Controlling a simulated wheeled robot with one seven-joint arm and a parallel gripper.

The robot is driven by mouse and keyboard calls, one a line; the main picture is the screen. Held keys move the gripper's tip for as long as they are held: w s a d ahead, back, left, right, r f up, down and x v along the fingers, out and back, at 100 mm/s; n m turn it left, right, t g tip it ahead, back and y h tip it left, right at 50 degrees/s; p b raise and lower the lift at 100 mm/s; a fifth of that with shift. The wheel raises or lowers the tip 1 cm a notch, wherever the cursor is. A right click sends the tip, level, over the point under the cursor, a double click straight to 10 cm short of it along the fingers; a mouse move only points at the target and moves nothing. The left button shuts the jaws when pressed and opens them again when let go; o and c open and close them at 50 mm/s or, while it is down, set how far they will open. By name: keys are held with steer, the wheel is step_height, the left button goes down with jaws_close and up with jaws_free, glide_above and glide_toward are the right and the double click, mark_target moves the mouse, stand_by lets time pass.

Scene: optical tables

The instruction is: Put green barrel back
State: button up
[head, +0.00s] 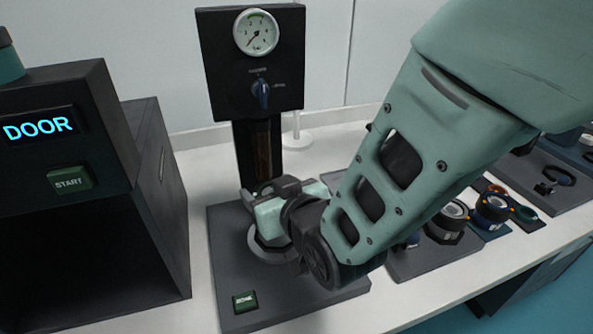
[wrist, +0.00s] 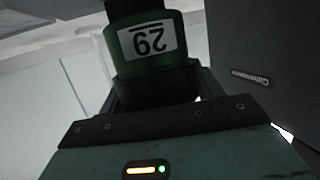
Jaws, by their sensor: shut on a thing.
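The green barrel (wrist: 150,42) is in the wrist view at top centre, a dark cylinder with a green band and a white label with upside-down digits. My gripper (wrist: 155,92) is shut on its lower, black part. In the head view my gripper (head: 265,205) is low over the dark base plate (head: 290,300) of the gauge stand, close to the foot of its column. The barrel cannot be made out in the head view, where my gripper and arm hide that spot.
The gauge stand (head: 250,75) has a dial and a blue knob. A dark box with a DOOR display (head: 38,128) and START button stands left, its front open below. Right of my arm, a dark tray (head: 430,257) and mats hold several round parts (head: 492,208). White bench shows between them.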

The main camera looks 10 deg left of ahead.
steer(key=shift+f, duration=2.05)
steer(key=shift+f, duration=0.1)
steer(key=o, duration=1.2)
steer(key=shift+c, duration=0.2)
steer(key=s+d+r+g+h, duration=0.2)
steer(key=s+d, duration=0.4)
steer(key=d, duration=0.3)
steer(key=s+d+r+g+h, duration=0.2)
steer(key=s+d+g+h, duration=0.2)
steer(key=d, duration=0.6)
steer(key=s+d+r+m+g+h, duration=0.1)
steer(key=s+d+r+g+h, duration=0.1)
steer(key=s+d, duration=0.5)
steer(key=d+g+h, duration=0.1)
steer(key=d+g, duration=0.1)
steer(key=shift+s+d+g, duration=0.3)
steer(key=shift+s, duration=0.05)
